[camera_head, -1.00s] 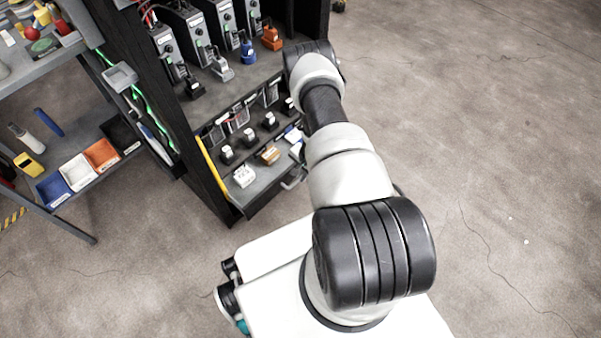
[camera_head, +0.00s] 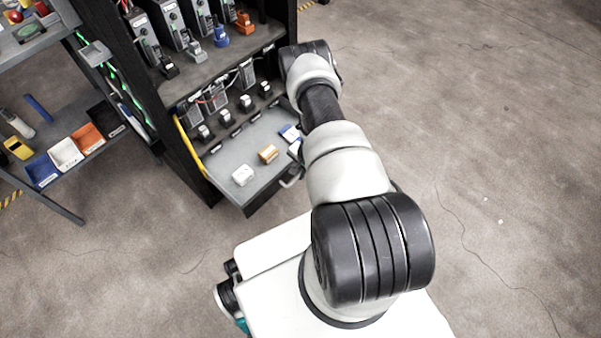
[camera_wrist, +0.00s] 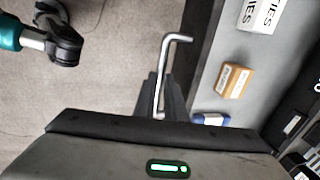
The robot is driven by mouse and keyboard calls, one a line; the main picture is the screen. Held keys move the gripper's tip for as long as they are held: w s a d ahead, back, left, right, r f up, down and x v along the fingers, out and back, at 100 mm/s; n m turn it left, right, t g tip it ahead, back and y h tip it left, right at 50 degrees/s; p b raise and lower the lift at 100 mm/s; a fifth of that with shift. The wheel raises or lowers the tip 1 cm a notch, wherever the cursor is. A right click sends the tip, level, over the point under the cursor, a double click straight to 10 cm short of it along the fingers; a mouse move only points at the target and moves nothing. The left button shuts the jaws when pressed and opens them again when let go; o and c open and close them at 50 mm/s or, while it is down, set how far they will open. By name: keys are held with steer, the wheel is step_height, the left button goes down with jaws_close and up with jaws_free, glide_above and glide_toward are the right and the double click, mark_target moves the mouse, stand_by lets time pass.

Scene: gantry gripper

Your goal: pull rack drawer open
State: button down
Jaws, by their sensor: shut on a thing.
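The rack drawer (camera_head: 225,160) is a grey tray low in the dark rack, and it stands partly out of the rack. A white box (camera_head: 242,175), an orange-brown box (camera_head: 268,153) and a blue-and-white item (camera_head: 290,133) lie in it. Its bent metal handle (camera_wrist: 178,38) runs along the drawer front in the wrist view; part of it also shows in the head view (camera_head: 291,181). My gripper (camera_wrist: 161,85) is shut on the handle, with its dark fingers on both sides of the bar. In the head view my arm hides the gripper.
The rack (camera_head: 185,150) holds several grey units above the drawer. A yellow strip (camera_head: 188,145) runs beside the drawer's left side. A shelf table with coloured bins (camera_head: 65,153) stands at the left. The floor to the right (camera_head: 500,150) is clear.

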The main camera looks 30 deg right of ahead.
steer(key=c, duration=1.8)
jaws_free()
steer(key=shift+r, duration=0.1)
steer(key=s+r+p, duration=0.1)
steer(key=r, duration=0.4)
steer(key=s+r+p, duration=0.1)
steer(key=r+p, duration=0.1)
steer(key=r, duration=0.4)
steer(key=s+d+r+p, duration=0.1)
steer(key=r, duration=0.5)
steer(key=shift+d, duration=0.1)
